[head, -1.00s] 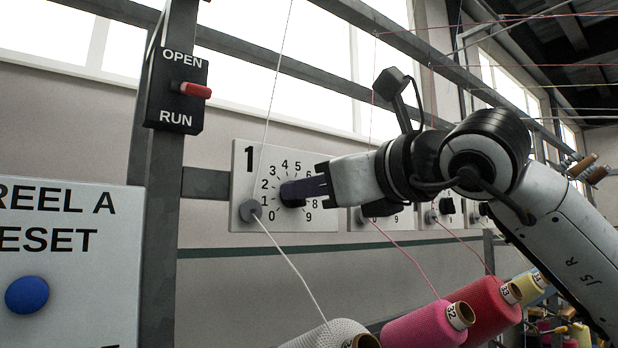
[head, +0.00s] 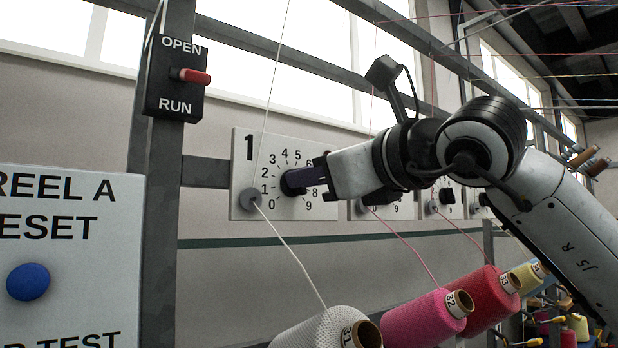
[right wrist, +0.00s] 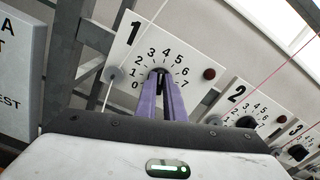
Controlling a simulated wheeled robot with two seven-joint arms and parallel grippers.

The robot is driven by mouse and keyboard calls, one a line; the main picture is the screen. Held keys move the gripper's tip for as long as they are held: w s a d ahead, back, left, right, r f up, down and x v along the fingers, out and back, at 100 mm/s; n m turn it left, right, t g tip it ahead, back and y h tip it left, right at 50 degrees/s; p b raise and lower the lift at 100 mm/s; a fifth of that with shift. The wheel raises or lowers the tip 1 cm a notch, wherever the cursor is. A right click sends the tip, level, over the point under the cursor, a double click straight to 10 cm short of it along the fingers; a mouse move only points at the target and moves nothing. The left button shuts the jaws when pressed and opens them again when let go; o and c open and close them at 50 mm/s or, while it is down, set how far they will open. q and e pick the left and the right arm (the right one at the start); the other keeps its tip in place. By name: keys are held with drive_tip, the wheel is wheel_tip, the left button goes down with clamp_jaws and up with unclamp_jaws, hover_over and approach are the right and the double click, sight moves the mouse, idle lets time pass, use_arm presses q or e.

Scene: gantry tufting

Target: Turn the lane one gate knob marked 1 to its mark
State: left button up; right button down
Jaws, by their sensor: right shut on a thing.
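The lane one gate panel (head: 240,205) is a white plate marked 1 with a dial numbered 0 to 9. Its dark knob (head: 289,184) sits at the dial's middle, mostly covered by my fingers. My right gripper (head: 298,180) comes in from the right and is shut on the knob. In the right wrist view the panel (right wrist: 128,62) is upper left of centre, and my two purple fingers (right wrist: 164,92) reach up to the knob (right wrist: 158,75), one on each side. The knob's pointer is hidden, so its setting cannot be read. My left gripper is not in view.
A black OPEN/RUN box (head: 176,92) with a red lever hangs on the post at left. A reel reset panel (head: 75,240) with a blue button stands below it. Panel 2 (right wrist: 238,100) is close right. Yarn cones (head: 415,318) stand below. A white yarn (head: 290,247) runs down past panel 1.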

drive_tip(key=n, duration=0.5)
drive_tip(key=n+b, duration=0.1)
drive_tip(key=n, duration=0.4)
drive_tip(key=shift+s+a+f+n+b, duration=0.2)
drive_tip(key=shift+n+b, duration=0.1)
drive_tip(key=shift+n, duration=0.1)
idle(0.3)
drive_tip(key=c, duration=1.9)
unclamp_jaws()
drive_tip(key=shift+o, duration=0.2)
